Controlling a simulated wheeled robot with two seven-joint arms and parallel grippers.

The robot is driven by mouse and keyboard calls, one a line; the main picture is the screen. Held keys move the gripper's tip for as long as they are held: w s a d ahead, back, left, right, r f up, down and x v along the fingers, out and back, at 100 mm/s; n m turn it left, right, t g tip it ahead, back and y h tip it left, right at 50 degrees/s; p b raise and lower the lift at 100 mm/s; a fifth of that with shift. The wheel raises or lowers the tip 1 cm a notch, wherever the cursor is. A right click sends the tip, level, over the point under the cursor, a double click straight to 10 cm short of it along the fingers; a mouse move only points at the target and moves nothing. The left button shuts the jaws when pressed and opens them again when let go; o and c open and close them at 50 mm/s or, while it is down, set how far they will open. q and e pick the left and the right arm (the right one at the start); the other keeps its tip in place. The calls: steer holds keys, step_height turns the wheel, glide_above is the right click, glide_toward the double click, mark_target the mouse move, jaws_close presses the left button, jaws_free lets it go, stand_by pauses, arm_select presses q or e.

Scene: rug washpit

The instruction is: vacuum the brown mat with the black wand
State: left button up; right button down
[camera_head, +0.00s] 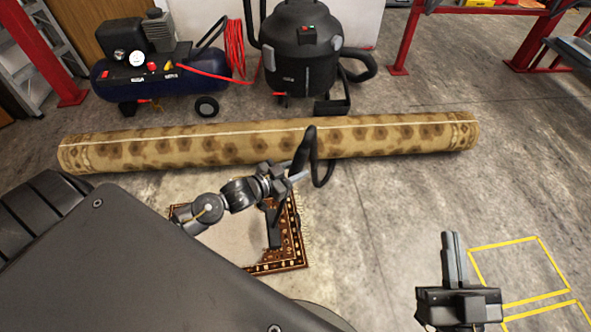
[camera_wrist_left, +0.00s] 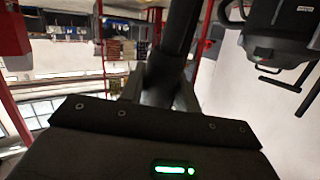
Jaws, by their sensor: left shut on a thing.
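The brown mat (camera_head: 292,257) lies on the concrete floor with a patterned dark border and a pale middle. My arm and body hide much of its left side. My left gripper (camera_head: 285,181) is shut on the black wand (camera_head: 274,225), above the mat. The wand's lower end reaches down over the mat's right part; I cannot tell whether it touches. In the left wrist view the wand (camera_wrist_left: 176,45) runs up from between the fingers (camera_wrist_left: 160,90). My right gripper (camera_head: 451,258) is empty, its fingers together, over bare floor to the right.
A long rolled rug (camera_head: 220,147) lies across the floor behind the mat. A black vacuum (camera_head: 303,50) with a hose and a blue compressor (camera_head: 150,78) with a red hose stand behind it. Yellow floor lines (camera_head: 507,243) mark the right. Floor between is clear.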

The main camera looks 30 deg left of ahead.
arm_select(q)
steer(key=shift+f+b, duration=0.6)
steer(key=shift+f, duration=0.2)
arm_select(e)
steer(key=shift+s+d+r+t+y, duration=0.25)
steer(key=shift+d+r+t, duration=0.3)
steer(key=shift+r+t, duration=0.3)
steer(key=shift+s+d+r+t+y, duration=0.25)
steer(key=shift+d+r+t, duration=0.25)
steer(key=shift+r+t, duration=0.35)
steer(key=shift+f, duration=0.15)
